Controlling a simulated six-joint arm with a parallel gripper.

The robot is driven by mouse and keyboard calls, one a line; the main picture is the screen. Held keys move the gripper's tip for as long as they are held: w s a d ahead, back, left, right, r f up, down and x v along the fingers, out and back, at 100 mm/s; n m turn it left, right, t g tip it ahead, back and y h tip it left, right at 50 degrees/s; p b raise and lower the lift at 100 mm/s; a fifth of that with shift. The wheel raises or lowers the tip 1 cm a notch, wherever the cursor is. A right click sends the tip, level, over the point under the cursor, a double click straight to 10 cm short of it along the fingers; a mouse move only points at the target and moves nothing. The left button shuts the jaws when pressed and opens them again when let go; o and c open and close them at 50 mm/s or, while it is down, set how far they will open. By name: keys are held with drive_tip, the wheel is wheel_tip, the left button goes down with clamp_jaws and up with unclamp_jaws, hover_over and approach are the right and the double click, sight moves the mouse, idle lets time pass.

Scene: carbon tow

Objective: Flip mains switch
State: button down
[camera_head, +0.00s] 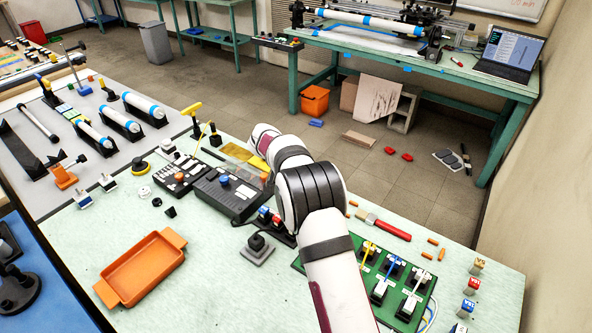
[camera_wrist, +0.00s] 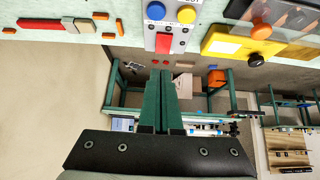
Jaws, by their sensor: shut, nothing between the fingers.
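In the wrist view a pale grey panel (camera_wrist: 151,28) at the top centre carries a red switch (camera_wrist: 163,43), with a blue button (camera_wrist: 156,11) and a yellow button (camera_wrist: 186,15) above it. I take the red one to be the mains switch; whether it is on or off cannot be told. My gripper (camera_wrist: 160,75) points up the wrist picture, its two dark green fingers together and empty. Its tips appear just below the panel's lower edge, apart from the switch. In the head view my arm hides the fingers and this panel.
A yellow box (camera_wrist: 240,46) with knobs stands right of the panel in the wrist view. In the head view, a green board with clips (camera_head: 377,275), a red-handled brush (camera_head: 383,224), a dark control box (camera_head: 232,194) and an orange tray (camera_head: 142,268) lie on the bench.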

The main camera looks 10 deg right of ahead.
drive_tip(key=s+a+r, duration=0.3)
idle(0.5)
drive_tip(key=s+d+r+g+y, duration=0.1)
drive_tip(key=s+r, duration=0.2)
drive_tip(key=s, duration=0.5)
drive_tip(key=s+d+r+n+g+y, duration=0.1)
drive_tip(key=s+r+g, duration=0.15)
drive_tip(key=s, duration=0.65)
drive_tip(key=s+r+g+y, duration=0.1)
drive_tip(key=s+r, duration=0.2)
drive_tip(key=s, duration=0.5)
drive_tip(key=s+a+f+n+y, duration=0.1)
drive_tip(key=s+a+y, duration=0.1)
drive_tip(key=s, duration=0.8)
drive_tip(key=s+a+f+n+g+y, duration=0.1)
drive_tip(key=s+a+y, duration=0.1)
drive_tip(key=s, duration=0.8)
drive_tip(key=shift+s+a+f, duration=0.25)
drive_tip(key=shift+s+a, duration=0.05)
drive_tip(key=shift+a, duration=0.35)
